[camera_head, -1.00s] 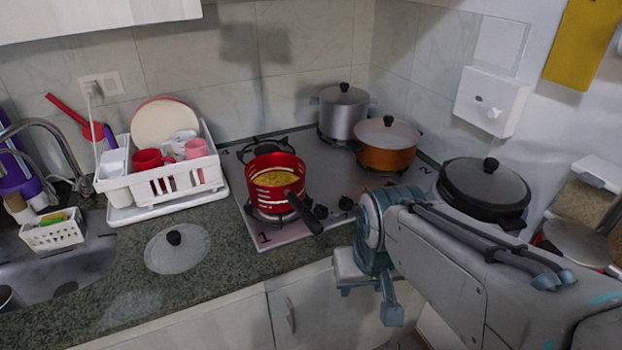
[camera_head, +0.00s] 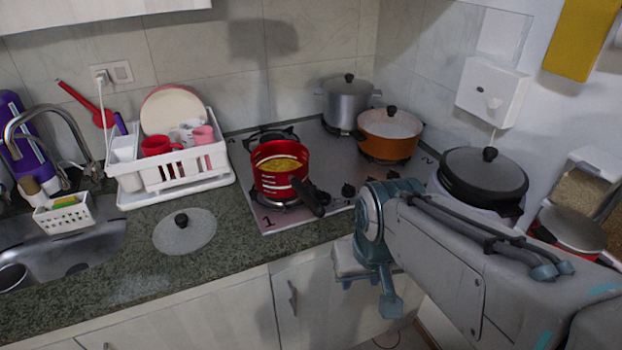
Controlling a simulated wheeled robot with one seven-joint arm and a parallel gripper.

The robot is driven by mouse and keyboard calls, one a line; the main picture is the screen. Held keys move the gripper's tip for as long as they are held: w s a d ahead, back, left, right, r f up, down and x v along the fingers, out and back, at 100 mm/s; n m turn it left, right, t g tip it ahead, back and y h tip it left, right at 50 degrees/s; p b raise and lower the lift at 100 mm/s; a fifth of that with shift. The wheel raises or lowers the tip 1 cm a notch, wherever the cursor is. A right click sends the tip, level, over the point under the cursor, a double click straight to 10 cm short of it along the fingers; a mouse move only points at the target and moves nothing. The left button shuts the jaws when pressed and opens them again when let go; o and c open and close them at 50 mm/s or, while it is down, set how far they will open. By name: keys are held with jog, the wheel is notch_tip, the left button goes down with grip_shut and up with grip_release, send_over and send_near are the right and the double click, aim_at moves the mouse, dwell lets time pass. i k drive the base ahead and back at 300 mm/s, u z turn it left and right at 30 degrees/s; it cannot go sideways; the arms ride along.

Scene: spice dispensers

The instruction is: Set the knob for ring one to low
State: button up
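The stovetop (camera_head: 338,165) is a grey plate with several rings, set into the counter. A "1" (camera_head: 267,222) is printed at its front left corner. The red pot (camera_head: 279,170) with yellow food stands on the front left ring beside it. Black knobs show right of the pot: one (camera_head: 322,197) partly behind the pot's handle, another (camera_head: 348,190) further right. Their settings are too small to read. My gripper (camera_head: 370,283) hangs in front of the counter edge, below and right of these knobs, touching nothing visible. My arm may hide more knobs; the finger gap is unclear.
The pot's black handle (camera_head: 308,196) juts toward the front edge near the knobs. An orange pot (camera_head: 390,135) and a silver pot (camera_head: 347,102) stand behind. A black lidded pan (camera_head: 483,180) is at right. A glass lid (camera_head: 185,232) lies on the counter.

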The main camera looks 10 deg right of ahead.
aim_at(324, 197)
jog(key=k, duration=0.4)
jog(key=u, duration=0.9)
jog(key=i, duration=0.3)
jog(key=z, duration=1.1)
jog(key=i, duration=0.5)
jog(key=u, duration=0.1)
